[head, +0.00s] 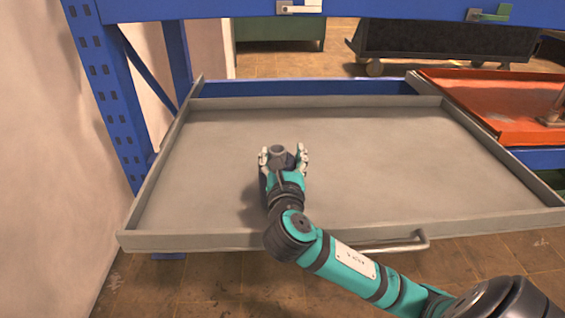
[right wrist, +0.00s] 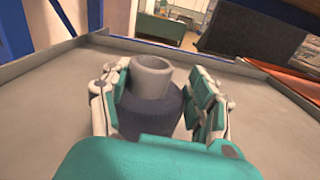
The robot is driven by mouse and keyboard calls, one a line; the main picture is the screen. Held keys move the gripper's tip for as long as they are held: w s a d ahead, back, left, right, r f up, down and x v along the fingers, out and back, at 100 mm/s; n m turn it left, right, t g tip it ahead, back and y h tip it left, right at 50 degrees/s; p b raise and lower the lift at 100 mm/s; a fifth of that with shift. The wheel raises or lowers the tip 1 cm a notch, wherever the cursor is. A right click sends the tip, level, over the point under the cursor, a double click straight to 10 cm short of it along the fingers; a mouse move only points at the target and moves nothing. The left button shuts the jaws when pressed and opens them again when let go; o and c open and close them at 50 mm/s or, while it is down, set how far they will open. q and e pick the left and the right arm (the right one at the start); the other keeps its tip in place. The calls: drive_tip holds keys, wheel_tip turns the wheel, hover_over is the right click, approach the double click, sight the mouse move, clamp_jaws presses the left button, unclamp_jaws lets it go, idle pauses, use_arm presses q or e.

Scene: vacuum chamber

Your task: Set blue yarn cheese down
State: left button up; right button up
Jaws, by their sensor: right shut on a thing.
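A dark blue-grey, rounded object with a lighter grey open neck, which I take to be the blue yarn cheese, is in my right gripper; this blue yarn cheese (right wrist: 152,103) stands upright between the fingers in the right wrist view. In the head view its neck (head: 278,150) shows above the gripper. My right gripper (head: 283,158) is shut on it, with a finger on each side. It is over the grey drawer tray (head: 370,150), left of the middle. Whether its base touches the tray floor is hidden. My left gripper is not in view.
The tray has low raised walls and a front handle (head: 400,243). Its floor is bare around the gripper. A blue rack post (head: 112,100) stands at the left. An orange tray (head: 490,95) with a metal part is at the right.

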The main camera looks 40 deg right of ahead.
idle(0.3)
drive_tip(key=o, duration=1.7)
drive_tip(key=shift+f, duration=0.1)
